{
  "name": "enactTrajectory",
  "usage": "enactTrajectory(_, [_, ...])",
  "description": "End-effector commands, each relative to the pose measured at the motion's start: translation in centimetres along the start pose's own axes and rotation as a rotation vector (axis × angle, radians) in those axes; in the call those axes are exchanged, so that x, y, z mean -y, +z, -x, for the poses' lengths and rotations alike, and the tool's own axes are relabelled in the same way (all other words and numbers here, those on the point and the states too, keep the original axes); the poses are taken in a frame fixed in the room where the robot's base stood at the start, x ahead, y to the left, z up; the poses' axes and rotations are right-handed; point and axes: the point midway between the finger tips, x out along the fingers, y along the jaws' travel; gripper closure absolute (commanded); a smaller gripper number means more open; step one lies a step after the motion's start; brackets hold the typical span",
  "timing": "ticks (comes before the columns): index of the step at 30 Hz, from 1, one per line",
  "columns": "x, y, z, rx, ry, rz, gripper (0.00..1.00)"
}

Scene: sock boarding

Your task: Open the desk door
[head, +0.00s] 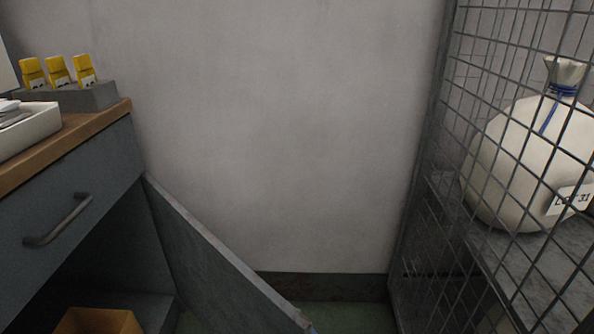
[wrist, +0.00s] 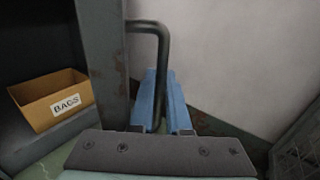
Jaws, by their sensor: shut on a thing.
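The desk (head: 85,185) is grey with a wooden top at the left of the head view. Its door (head: 215,262) stands swung out from the desk's right side, and the compartment behind it shows open. In the wrist view the door (wrist: 104,60) is an upright grey panel with rust marks, seen near its edge. Its dark bar handle (wrist: 150,27) bends down between the blue fingers of my gripper (wrist: 165,98). My gripper is shut on the handle. In the head view the handle and my gripper are not clearly seen.
A cardboard box labelled BAGS (wrist: 45,98) sits inside the compartment. A drawer with a bar handle (head: 58,222) is above it. A wire mesh cage (head: 440,190) with a tied white sack (head: 520,165) stands at the right. Bare wall (head: 270,130) lies between.

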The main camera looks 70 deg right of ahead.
Motion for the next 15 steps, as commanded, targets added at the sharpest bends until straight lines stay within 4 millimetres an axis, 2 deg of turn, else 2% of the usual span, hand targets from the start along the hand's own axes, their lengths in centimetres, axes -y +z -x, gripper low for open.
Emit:
enactTrajectory(1, [-0.21,-0.08,-0.07,-0.002,0.004,-0.002,0.82])
enactTrajectory(3, [-0.22,-0.08,-0.07,-0.002,0.004,-0.002,0.73])
enactTrajectory(15, [-0.04,0.01,0.15,0.000,0.000,0.000,0.73])
